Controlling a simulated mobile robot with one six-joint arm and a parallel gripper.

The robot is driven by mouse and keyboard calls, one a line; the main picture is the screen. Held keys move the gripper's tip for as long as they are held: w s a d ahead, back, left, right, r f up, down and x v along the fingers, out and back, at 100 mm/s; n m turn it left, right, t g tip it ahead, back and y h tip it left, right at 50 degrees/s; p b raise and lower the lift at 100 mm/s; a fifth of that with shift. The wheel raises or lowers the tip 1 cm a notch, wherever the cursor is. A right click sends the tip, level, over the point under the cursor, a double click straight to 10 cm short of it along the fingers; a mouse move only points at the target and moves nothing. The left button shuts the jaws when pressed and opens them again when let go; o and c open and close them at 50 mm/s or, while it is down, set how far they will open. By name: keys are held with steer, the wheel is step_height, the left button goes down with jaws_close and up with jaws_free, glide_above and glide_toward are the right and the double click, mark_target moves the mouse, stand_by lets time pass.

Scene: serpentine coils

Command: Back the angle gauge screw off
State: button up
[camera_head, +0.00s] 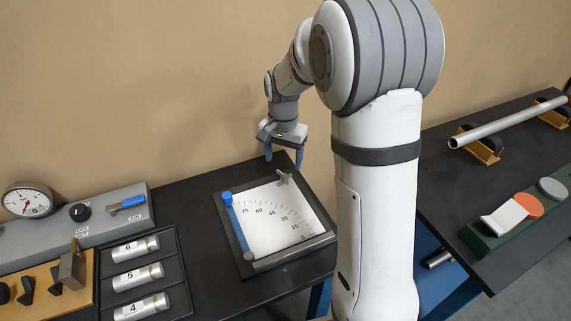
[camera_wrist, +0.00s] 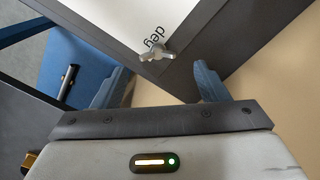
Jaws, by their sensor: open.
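The angle gauge (camera_head: 262,264) is a dark-framed board with a white degree scale, flat on the black bench. Its blue pointer arm (camera_head: 235,222) lies along the left side, near the high end of the scale. The small grey wing screw (camera_head: 281,174) stands at the far corner by the "deg" print; it also shows in the wrist view (camera_wrist: 155,53). My gripper (camera_head: 284,157) points down above that corner, its two blue fingers apart and empty. In the wrist view the screw appears just ahead of the gap between the fingertips (camera_wrist: 163,73), not visibly touched.
Left of the gauge is a black tray (camera_head: 178,262) with silver numbered cylinders. A grey panel (camera_head: 105,221) with a dial and blue lever stands behind it. A tan wall rises close behind the bench. At right, another bench holds a metal tube (camera_head: 505,123) on orange supports.

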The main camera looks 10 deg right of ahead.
mark_target(284, 175)
steer(key=shift+f, duration=1.9)
steer(key=shift+s, duration=0.1)
